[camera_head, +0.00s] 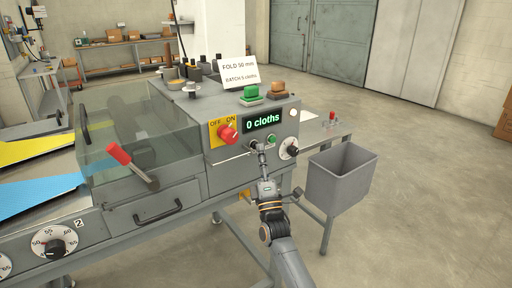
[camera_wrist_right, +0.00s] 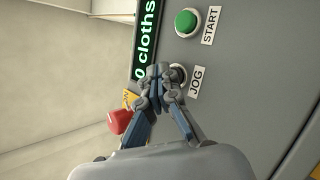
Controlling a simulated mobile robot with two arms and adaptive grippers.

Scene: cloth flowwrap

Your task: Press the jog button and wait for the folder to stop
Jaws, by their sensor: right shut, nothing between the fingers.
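The folder (camera_head: 230,175) is a grey machine with a clear cover (camera_head: 125,135) on its left part. Its display (camera_head: 262,121) reads "0 cloths"; it also shows in the right wrist view (camera_wrist_right: 146,40). My right gripper (camera_head: 258,148) is shut and empty, its fingertips at the front panel. In the right wrist view its fingertips (camera_wrist_right: 160,72) overlap the JOG button (camera_wrist_right: 179,72), which is mostly hidden; I cannot tell whether they touch it. The green START button (camera_wrist_right: 187,23) sits beside JOG and is clear of the fingers. My left gripper is not in view.
A grey bin (camera_head: 341,180) hangs right of my arm. A card (camera_head: 238,72) reads "FOLD 50 mm, BATCH 5 cloths". Yellow (camera_head: 30,148) and blue (camera_head: 40,190) cloths lie left.

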